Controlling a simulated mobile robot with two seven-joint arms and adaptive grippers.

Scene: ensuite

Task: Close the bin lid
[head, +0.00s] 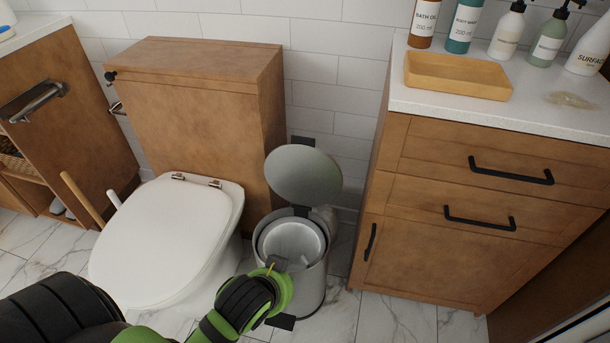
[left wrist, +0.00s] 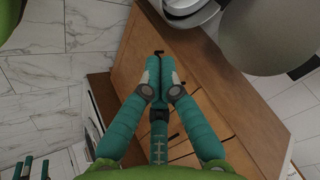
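The bin (head: 312,295) is a grey cylinder on the floor between the toilet and the wooden cabinet. Its round grey lid (head: 303,175) stands open, tilted up and back at the rear of the rim. The white inside of the bin shows. In the left wrist view the lid (left wrist: 268,35) is at the upper right, with part of the bin's rim (left wrist: 188,18) beside it. My left gripper (left wrist: 160,65) has its teal fingers together with nothing visible between them. In the head view my left wrist is in front of the bin and hides part of it.
A toilet with a closed white lid (head: 170,240) stands left of the bin. The wooden cabinet (head: 470,220) with black handles is close on the right, with bottles and a tray (head: 457,76) on top. A tiled wall is behind.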

